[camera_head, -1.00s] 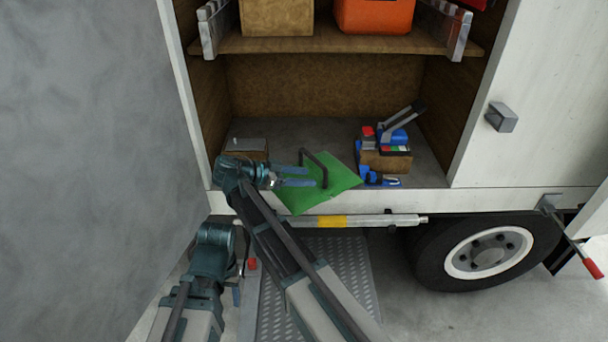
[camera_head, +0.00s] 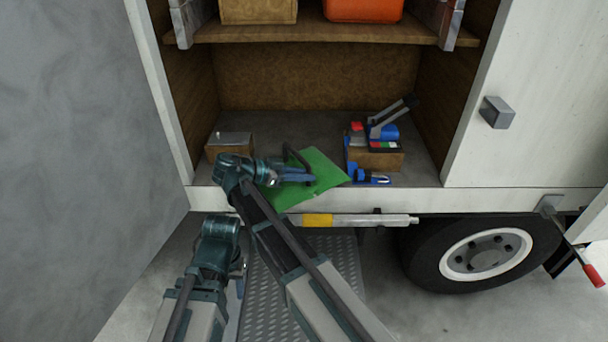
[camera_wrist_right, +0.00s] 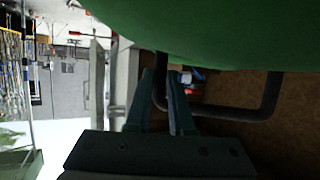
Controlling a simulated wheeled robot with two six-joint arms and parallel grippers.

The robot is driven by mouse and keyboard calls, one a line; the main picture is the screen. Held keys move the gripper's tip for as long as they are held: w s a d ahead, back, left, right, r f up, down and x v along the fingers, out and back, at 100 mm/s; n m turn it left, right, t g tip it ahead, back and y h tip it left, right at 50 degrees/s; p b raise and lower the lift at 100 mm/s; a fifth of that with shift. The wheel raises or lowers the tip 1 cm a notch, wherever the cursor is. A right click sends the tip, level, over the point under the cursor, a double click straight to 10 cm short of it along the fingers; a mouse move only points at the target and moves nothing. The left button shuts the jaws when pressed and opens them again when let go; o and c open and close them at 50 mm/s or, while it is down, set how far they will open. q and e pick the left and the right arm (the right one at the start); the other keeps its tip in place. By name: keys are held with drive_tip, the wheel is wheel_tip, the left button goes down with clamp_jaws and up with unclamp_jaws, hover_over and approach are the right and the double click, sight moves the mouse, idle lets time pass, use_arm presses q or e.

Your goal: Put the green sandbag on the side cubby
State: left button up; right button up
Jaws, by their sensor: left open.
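The green sandbag (camera_head: 318,172) is a flat green bag with a dark U-shaped handle (camera_head: 292,155). It is at the front of the lower cubby (camera_head: 400,193), its near corner over the front sill. My right gripper (camera_head: 305,177) is at the handle. In the right wrist view the right gripper (camera_wrist_right: 160,78) has one leg of the handle between its fingers, which look closed on it. The bag (camera_wrist_right: 220,30) fills the top of that view. I cannot tell whether its underside touches the floor. My left gripper (camera_head: 241,280) is open and empty, low in front of the truck.
A small brown box (camera_head: 228,145) with a grey top is left in the cubby. Blue tools (camera_head: 383,133) on another box stand right. The shelf above (camera_head: 320,32) holds a brown box and an orange case (camera_head: 362,8). A grey door panel (camera_head: 80,150) is left; a wheel (camera_head: 487,254) is lower right.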

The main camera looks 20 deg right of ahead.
clamp_jaws()
idle(1.0)
